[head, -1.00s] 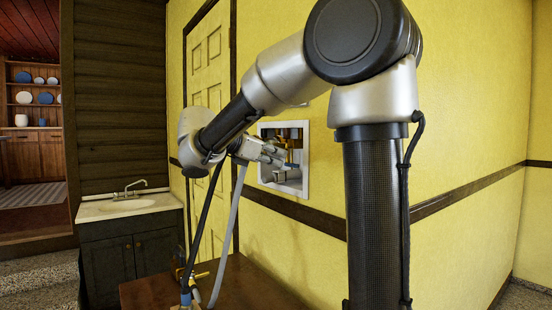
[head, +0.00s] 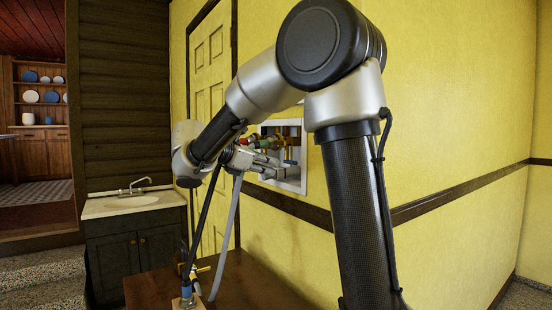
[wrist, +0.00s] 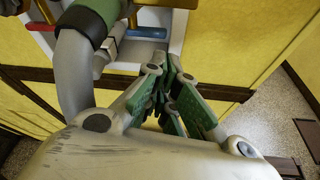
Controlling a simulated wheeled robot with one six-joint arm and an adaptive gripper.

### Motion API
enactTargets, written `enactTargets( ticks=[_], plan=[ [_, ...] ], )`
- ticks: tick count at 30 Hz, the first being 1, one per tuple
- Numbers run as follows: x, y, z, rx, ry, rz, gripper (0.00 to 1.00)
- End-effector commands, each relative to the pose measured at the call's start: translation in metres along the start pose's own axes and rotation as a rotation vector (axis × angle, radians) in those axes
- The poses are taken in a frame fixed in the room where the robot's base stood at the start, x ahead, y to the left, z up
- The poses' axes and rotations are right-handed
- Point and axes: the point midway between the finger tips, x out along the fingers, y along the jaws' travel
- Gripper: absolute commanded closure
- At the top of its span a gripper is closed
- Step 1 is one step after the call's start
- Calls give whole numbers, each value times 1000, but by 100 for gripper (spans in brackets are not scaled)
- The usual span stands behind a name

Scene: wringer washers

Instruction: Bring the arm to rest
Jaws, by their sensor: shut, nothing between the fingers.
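My gripper (head: 276,168) is in front of the recessed wall box (head: 292,187) on the yellow wall. Its fingers are shut and empty; in the wrist view the fingertips (wrist: 170,75) meet, with green pads along the fingers. My arm is bent, with its elbow high and its forearm sloping down to the left. Inside the box are brass fittings with red and blue parts. In the wrist view a red bar (wrist: 40,27) and a blue bar (wrist: 146,33) show close beyond the gripper. Whether the fingers touch anything there cannot be told.
A grey hose (head: 228,235) and a black hose hang below my wrist, down towards a brown wooden top (head: 250,285). In the wrist view a thick grey hose (wrist: 75,75) with a green collar runs beside the gripper. A sink cabinet (head: 135,250) stands left. Floor shows at right.

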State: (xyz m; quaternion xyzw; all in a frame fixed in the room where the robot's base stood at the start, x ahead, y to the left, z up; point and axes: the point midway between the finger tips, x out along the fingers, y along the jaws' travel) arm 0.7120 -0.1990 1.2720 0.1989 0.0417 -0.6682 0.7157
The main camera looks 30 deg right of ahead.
Motion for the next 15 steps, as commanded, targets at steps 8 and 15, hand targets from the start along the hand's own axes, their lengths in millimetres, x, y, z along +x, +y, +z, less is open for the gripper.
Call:
enactTargets(
  ticks=[8,15],
  plan=[
    [-61,5,-1,-1,4,5,100],
    [-84,5,-1,-1,2,1,100]
  ],
)
